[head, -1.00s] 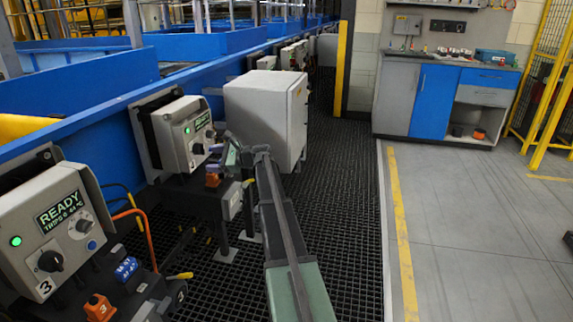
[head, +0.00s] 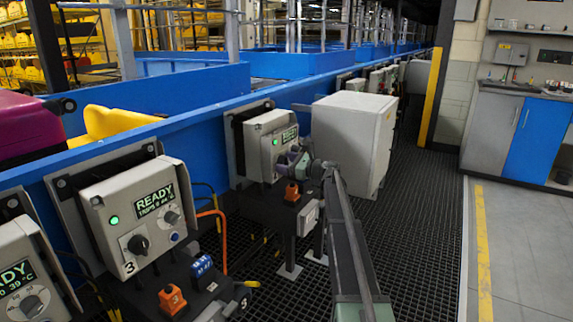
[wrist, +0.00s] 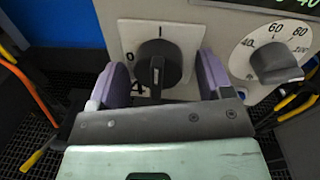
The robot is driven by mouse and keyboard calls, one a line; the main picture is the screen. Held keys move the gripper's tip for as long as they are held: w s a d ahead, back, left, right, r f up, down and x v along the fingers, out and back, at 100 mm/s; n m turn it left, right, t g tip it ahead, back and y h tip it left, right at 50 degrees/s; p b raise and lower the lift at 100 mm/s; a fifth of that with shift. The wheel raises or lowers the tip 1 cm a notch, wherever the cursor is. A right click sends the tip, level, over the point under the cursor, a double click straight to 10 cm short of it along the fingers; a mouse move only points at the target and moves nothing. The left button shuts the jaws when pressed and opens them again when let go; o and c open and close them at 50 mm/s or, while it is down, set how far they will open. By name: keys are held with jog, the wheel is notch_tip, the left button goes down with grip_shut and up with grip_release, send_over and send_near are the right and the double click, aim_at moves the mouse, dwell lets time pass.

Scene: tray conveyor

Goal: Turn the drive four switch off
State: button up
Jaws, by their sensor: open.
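The drive four switch (wrist: 158,62) is a black rotary knob on a white plate marked 0 at left and I at top. Its grip bar looks roughly upright, but its pointer end is hard to tell. My gripper (wrist: 164,72) is open, with one purple-padded finger on each side of the knob; visible gaps separate them from it. Part of the 4 label shows below the knob. In the head view, the drive four box (head: 254,142) has a lit green lamp and a READY display. My gripper (head: 292,160) there hides its switch.
A dial (wrist: 276,64) sits right of the switch. The drive three box (head: 122,262) with its own knob (head: 138,244) stands nearer at left. A grey cabinet (head: 345,140) stands just beyond drive four. An orange connector (head: 292,192) sits below my gripper.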

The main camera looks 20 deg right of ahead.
jog(key=c, duration=0.9)
jog(key=shift+n, duration=0.4)
jog(key=n, duration=0.3)
jog(key=shift+r+n+p, duration=0.1)
jog(key=shift+n+p, duration=0.25)
jog(key=shift+n, duration=0.05)
jog(key=n, duration=0.4)
jog(key=shift+r+h+p, duration=0.1)
jog(key=shift+h+p, duration=0.2)
jog(key=n, duration=0.4)
jog(key=shift+n, duration=0.3)
jog(key=n+h, duration=0.1)
jog(key=n, duration=0.2)
jog(key=shift+r+n+p, duration=0.1)
jog(key=shift+n+p, duration=0.2)
jog(key=shift+n, duration=0.1)
